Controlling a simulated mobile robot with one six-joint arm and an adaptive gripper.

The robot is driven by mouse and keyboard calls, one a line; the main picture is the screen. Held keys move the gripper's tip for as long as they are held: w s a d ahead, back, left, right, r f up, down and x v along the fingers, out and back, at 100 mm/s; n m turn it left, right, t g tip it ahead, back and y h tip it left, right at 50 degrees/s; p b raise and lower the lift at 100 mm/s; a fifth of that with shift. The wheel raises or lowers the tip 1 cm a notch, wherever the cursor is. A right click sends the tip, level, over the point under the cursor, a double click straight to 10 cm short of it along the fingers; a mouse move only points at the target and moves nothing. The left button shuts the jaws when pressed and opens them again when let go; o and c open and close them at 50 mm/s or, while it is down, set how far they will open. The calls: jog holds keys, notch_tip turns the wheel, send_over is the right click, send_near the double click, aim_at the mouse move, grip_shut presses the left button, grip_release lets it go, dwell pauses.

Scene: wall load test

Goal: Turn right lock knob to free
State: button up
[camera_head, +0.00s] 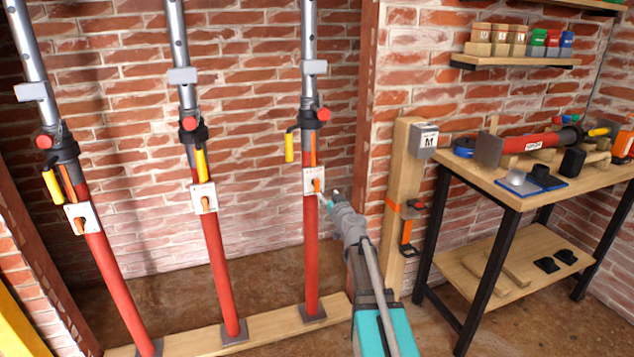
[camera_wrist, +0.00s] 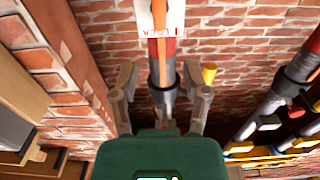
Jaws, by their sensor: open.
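The right prop (camera_head: 311,240) is a red tube with a grey upper tube. Its white lock plate (camera_head: 308,175) carries the orange right lock knob (camera_head: 317,186). My gripper (camera_head: 333,199) is just right of and below this knob in the head view; I cannot tell whether it touches. In the wrist view my gripper (camera_wrist: 163,88) is open, its two fingers spread on either side of the prop's dark collar. The white plate (camera_wrist: 180,20) is at the top edge there, with an orange part (camera_wrist: 158,10) on it, cut off by the frame. Nothing shows held.
The middle prop (camera_head: 215,250) and left prop (camera_head: 112,270) stand to the left, with similar plates and knobs. A yellow handle (camera_wrist: 209,73) is beside my right-hand finger in the wrist view. A wooden post (camera_head: 400,190) and workbench (camera_head: 500,180) are at the right.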

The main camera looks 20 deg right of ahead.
aim_at(318, 182)
jog(key=w, duration=1.1)
jog(key=shift+w, duration=0.1)
jog(key=shift+c, duration=0.3)
grip_shut()
